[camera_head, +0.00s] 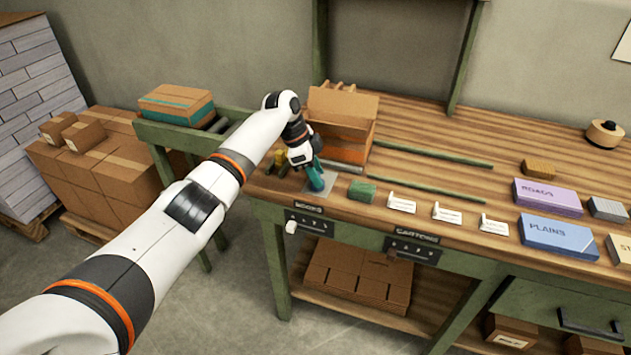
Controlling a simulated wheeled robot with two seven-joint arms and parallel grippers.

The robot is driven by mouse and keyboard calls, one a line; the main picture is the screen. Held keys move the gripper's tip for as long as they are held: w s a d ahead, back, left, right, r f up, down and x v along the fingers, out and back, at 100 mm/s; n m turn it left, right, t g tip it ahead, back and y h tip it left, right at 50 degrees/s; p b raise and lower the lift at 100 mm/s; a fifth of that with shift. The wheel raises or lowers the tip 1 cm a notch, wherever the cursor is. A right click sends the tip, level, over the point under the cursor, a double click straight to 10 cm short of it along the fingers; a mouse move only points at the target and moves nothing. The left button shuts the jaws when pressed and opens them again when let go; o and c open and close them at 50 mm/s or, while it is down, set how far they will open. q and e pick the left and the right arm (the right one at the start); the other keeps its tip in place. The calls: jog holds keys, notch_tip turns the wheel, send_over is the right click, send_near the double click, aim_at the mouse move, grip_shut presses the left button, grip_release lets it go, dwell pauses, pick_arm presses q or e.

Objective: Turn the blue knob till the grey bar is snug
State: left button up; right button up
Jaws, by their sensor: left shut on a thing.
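My left gripper (313,167) reaches down over the left end of the wooden workbench. It is shut on an upright teal-blue piece, which seems to be the blue knob (317,181). The knob stands at a pale grey plate (341,187) near the bench's front edge. The gripper hides the knob's upper part. I cannot make out a grey bar for certain; it may be hidden by the gripper or too small to tell. My right gripper is not in view.
An open carton (342,110) stands close behind the gripper. A green block (362,191) and several white cards (402,203) lie to the right. Purple (548,197) and blue (558,236) boxes lie farther right. A small yellow-black item (279,163) is just left of the gripper.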

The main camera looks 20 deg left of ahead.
pick_arm(q)
jog(key=m+g+b, duration=0.1)
jog(key=m+b, duration=0.2)
jog(key=shift+w+f, duration=0.1)
jog(key=shift+m+b, duration=0.3)
jog(key=shift+b, duration=0.25)
jog(key=o, duration=1)
jog(key=v, duration=1.2)
jog(key=shift+w, duration=0.2)
